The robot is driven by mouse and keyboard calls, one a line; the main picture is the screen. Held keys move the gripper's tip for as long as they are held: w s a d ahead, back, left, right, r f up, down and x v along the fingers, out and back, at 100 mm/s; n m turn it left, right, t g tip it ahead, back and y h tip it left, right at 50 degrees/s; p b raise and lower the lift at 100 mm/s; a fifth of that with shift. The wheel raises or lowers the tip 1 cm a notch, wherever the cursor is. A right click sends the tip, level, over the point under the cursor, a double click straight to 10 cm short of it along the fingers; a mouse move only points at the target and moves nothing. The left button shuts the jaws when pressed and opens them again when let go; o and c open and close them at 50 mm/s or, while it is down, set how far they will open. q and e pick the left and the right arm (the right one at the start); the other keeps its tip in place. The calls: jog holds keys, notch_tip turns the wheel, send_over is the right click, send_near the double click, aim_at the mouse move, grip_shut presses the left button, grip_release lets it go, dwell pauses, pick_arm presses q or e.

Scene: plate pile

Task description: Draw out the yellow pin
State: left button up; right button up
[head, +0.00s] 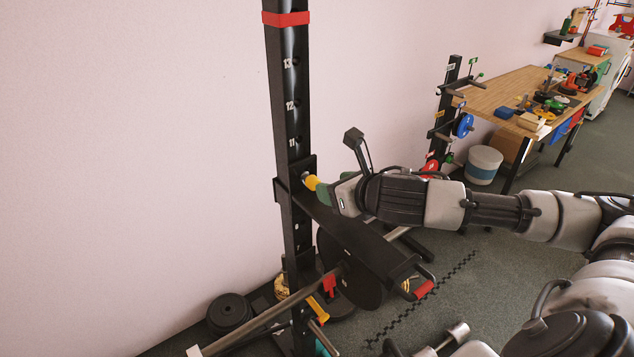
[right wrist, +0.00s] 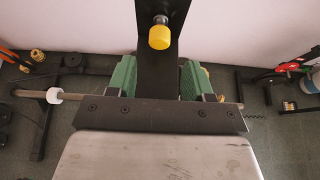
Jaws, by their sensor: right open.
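The yellow pin (head: 311,182) sticks out of the black upright post (head: 292,125), below the number 11, at a dark bracket around the post. In the right wrist view the yellow knob of the pin (right wrist: 160,37) shows on its metal shaft, its round end towards me. My right gripper (head: 326,190) is at the pin. In the right wrist view its green fingers (right wrist: 158,76) are spread wide and empty, and the knob appears centred between them sideways, just above their tips. No contact with the pin shows. My left gripper is not in view.
A dark arm (head: 350,238) juts from the post below my right gripper. A bar (head: 270,313) and weight plates (head: 229,312) lie lower down. A workbench (head: 515,92) with tools and a white-blue bucket (head: 484,165) stand at the back right. The wall at left is bare.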

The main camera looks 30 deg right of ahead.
aim_at(313, 182)
jog(key=x, duration=0.4)
jog(key=shift+w+f+b, duration=0.1)
jog(key=shift+w+b, duration=0.05)
jog(key=shift+b, duration=0.25)
jog(key=shift+p+x, duration=0.5)
jog(key=shift+x, duration=0.3)
jog(key=shift+w+a, duration=0.1)
jog(key=shift+w, duration=0.3)
jog(key=shift+p+x, duration=0.4)
jog(key=shift+x, duration=0.6)
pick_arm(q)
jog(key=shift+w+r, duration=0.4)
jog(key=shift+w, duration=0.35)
pick_arm(e)
jog(key=shift+s+f, duration=0.1)
jog(key=shift+f, duration=0.05)
jog(key=c, duration=0.9)
jog(key=shift+c, duration=0.2)
